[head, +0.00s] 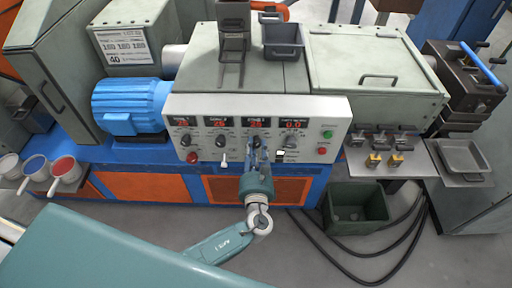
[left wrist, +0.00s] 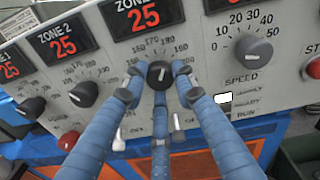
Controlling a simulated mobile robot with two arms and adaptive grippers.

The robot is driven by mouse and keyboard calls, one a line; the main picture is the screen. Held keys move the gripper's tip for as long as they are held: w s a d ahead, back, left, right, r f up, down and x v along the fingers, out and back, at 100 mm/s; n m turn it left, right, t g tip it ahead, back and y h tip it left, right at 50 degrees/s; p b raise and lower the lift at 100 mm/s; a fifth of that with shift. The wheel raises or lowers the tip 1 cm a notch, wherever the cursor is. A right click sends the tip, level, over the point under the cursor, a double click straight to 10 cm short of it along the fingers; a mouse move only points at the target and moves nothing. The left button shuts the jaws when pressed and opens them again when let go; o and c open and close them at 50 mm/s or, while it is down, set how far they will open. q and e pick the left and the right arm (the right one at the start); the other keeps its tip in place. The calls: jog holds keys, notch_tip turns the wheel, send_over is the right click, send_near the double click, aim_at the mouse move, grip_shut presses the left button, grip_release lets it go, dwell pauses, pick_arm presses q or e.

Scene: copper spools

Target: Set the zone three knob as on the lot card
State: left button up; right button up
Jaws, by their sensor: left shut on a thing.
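The zone three knob (left wrist: 160,74) is black with a pale pointer line and sits under the ZONE 3 display (left wrist: 142,14), which reads 25. In the left wrist view its pointer points roughly upward. Scale numbers around 160 to 180 show above it, partly hidden by the fingers. My left gripper (head: 257,150) is at the panel, its blue fingers closed around the knob from both sides, with a third finger below. A white printed card (head: 124,45) is on the grey box at upper left; a large 40 shows, the finer print is too small to read surely. My right gripper is out of view.
The zone two knob (left wrist: 83,94) is left of the fingers, and the grey speed knob (left wrist: 254,51) is right. White toggle switches (left wrist: 118,141) sit below the knobs. A red button (head: 192,157) and green button (head: 327,134) flank the panel. A green bin (head: 352,210) stands below right.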

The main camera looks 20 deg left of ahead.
pick_arm(q)
jog(key=o, duration=1.2)
jog(key=shift+c, duration=0.2)
jog(key=v, duration=1.2)
jog(key=shift+f, duration=0.15)
jog(key=s+a+f+n+g+h, duration=0.1)
jog(key=s+a+f+n+g, duration=0.3)
jog(key=f, duration=0.6)
jog(key=s+a+f+n+g, duration=0.1)
jog(key=s+f+n+g, duration=0.3)
jog(key=f, duration=0.6)
jog(key=s+a+f+n+g+h, duration=0.1)
jog(key=s+a+f+g, duration=0.15)
jog(key=s+f, duration=0.6)
jog(key=s+a+f+n+g+h, duration=0.1)
jog(key=s+f+n+g, duration=0.1)
jog(key=s+f+n, duration=0.5)
jog(key=s+a+f+n+g+h, duration=0.1)
jog(key=s+f+n+g+h, duration=0.1)
jog(key=s+f+n, duration=0.6)
jog(key=s+n+g, duration=0.1)
jog(key=s+n, duration=0.2)
jog(key=s, duration=0.4)
jog(key=shift+s+a+f, duration=0.2)
jog(key=shift+s+a, duration=0.1)
jog(key=shift+a, duration=0.05)
